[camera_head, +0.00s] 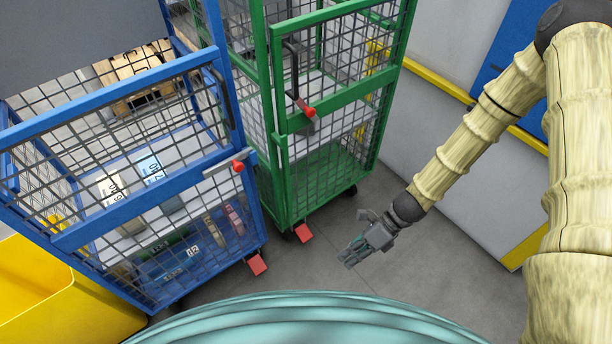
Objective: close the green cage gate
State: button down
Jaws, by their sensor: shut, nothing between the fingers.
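The green cage (268,100) stands upright at the centre back, with wire mesh sides and a green floor panel. Its green-framed mesh gate (335,103) is at the upper front, with a dark vertical handle (293,68) and a red-tipped latch (309,112) near its left side. I cannot tell exactly how far the gate stands from its frame. My gripper (358,256) is shut and empty. It is in front of the cage, to the lower right, apart from the gate and touching nothing visible.
A blue cage (130,92) with boxes and bundles inside stands close on the left. A yellow bin (70,310) is at the lower left. A grey wall with a yellow rail (440,85) is at right. Grey floor (420,265) is clear around my gripper.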

jog(key=w+r+m+t+y+b, duration=0.35)
jog(key=w+r+m+y, duration=0.2)
jog(key=w, duration=0.45)
jog(key=w+r+m+t+y+b, duration=0.2)
jog(key=w+r+m+y+b, duration=0.4)
jog(key=w, duration=0.5)
jog(key=w+a+h+p, duration=0.2)
jog(key=w+a, duration=0.2)
jog(key=a, duration=0.7)
jog(key=shift+a+f+m, duration=0.2)
jog(key=shift+f+m, duration=0.15)
jog(key=shift+f, duration=0.1)
